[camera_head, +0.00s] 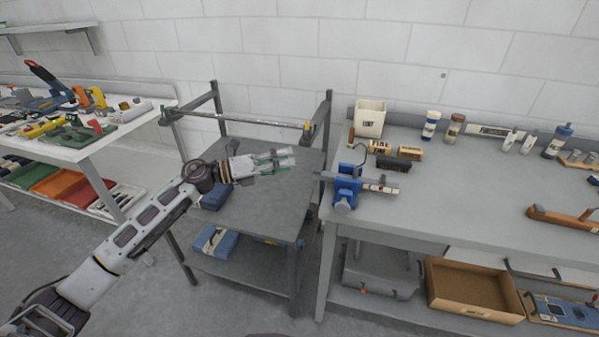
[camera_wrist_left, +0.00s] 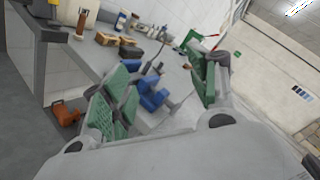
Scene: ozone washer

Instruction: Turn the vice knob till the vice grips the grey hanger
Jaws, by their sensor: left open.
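The blue vice (camera_head: 347,186) is mounted at the left front edge of the grey workbench. A grey bar-like piece (camera_head: 384,188) lies through or against its upper part; I cannot tell whether this is the hanger or whether the jaws touch it. The vice knob is too small to make out. My left gripper (camera_head: 288,158) is left of the vice, above the grey cart, apart from it, open and empty, with green finger pads. In the left wrist view the blue vice (camera_wrist_left: 152,95) shows between the open fingers of the left gripper (camera_wrist_left: 162,72). My right gripper is out of view.
The grey cart (camera_head: 252,205) has an upright frame with a crossbar (camera_head: 240,121). On the workbench (camera_head: 450,215) are small boxes (camera_head: 400,157), a white bin (camera_head: 369,118) and bottles (camera_head: 431,125) along the back. The bench's middle is clear.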

